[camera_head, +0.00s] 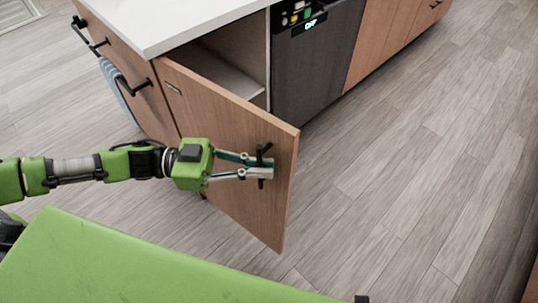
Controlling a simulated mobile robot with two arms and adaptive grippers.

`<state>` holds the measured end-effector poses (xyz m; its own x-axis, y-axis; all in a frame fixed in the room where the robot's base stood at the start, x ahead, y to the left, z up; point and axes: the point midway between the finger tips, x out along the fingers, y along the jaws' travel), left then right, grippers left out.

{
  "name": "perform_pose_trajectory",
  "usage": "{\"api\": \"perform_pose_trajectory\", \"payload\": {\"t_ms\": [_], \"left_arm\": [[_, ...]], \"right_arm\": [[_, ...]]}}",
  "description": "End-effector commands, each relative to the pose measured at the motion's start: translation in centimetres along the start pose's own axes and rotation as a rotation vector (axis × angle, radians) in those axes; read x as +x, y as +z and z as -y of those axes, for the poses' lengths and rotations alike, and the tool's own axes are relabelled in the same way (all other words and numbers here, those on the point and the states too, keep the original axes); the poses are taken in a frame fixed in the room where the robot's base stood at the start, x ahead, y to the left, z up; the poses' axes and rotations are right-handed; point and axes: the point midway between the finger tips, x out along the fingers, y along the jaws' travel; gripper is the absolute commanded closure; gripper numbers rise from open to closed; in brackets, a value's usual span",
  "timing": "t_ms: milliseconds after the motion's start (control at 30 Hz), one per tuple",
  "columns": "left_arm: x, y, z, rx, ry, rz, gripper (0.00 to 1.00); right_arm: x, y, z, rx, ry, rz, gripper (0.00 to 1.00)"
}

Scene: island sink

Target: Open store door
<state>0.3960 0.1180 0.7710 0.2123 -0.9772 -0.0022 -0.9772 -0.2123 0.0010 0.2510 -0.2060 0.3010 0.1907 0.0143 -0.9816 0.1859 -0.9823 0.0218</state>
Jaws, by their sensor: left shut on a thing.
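The wooden store door (222,128) is at the left end of the island's front and stands swung open toward me. Its black handle (262,156) is near the door's free edge. My left gripper (266,166) reaches in from the left and is shut on this handle. Behind the door, the upper part of the cabinet's inside (225,68) shows a pale shelf. The lower inside is hidden by the door. My right gripper is not in view.
A dark dishwasher (318,62) with a lit display stands right of the open cabinet. A white countertop (180,18) lies above. A striped towel (117,88) hangs on the island's left side. The wooden floor (420,160) to the right is clear.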

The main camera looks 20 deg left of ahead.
Motion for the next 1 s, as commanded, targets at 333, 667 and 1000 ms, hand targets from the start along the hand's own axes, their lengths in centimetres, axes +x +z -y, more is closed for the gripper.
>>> {"api": "perform_pose_trajectory", "payload": {"t_ms": [333,667,1000], "left_arm": [[-0.98,-0.19,-0.78,0.002,0.065,-0.004,1.0],[-0.97,-0.22,-0.82,0.002,0.067,-0.005,1.0],[-0.98,-0.14,-0.84,0.002,0.067,-0.004,0.86]], "right_arm": [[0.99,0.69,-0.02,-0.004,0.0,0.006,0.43],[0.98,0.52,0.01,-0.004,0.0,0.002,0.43],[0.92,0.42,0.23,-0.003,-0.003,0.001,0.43]]}}
